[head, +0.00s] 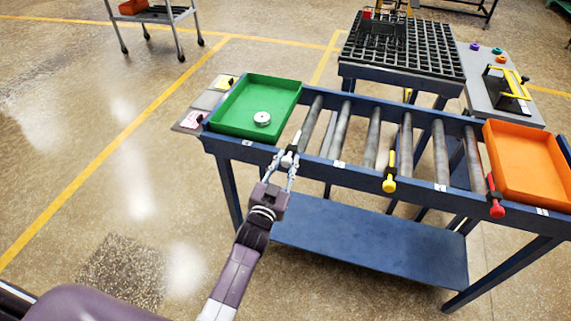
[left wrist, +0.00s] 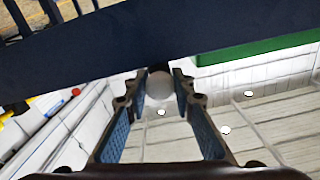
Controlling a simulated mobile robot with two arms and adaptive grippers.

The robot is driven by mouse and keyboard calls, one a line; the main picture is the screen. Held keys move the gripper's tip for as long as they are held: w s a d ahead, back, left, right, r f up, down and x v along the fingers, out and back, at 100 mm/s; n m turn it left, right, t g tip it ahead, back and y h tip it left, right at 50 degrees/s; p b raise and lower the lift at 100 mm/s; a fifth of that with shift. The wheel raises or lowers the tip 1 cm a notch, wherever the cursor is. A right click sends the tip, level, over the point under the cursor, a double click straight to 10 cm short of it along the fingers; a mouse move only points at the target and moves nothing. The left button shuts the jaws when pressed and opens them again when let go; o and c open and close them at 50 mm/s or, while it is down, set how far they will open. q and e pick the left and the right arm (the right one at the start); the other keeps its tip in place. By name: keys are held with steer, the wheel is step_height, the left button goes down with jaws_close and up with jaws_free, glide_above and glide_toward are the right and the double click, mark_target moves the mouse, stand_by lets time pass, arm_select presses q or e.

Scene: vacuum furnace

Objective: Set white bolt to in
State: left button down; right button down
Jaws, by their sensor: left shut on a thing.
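The white bolt (head: 287,159) is at the front rail of the blue roller table (head: 365,178), just right of the green tray. In the left wrist view its round white knob (left wrist: 159,87) shows between the fingertips, against the dark blue rail (left wrist: 90,62). My left gripper (head: 281,165) reaches up to the rail from the front and is shut on the white bolt; it also shows in the left wrist view (left wrist: 160,80). The gripper partly hides the bolt, so how far it sits in the rail is unclear. My right gripper is not in view.
A yellow bolt (head: 389,185) and a red bolt (head: 497,210) sit farther right along the same rail. A green tray (head: 285,92) holding a round metal part (head: 262,118) is at the left end, an orange tray (head: 527,160) at the right. Floor in front is clear.

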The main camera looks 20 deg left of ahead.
arm_select(q)
steer(key=c, duration=1.6)
jaws_free()
steer(key=s, duration=1.2)
steer(key=shift+a, duration=0.2)
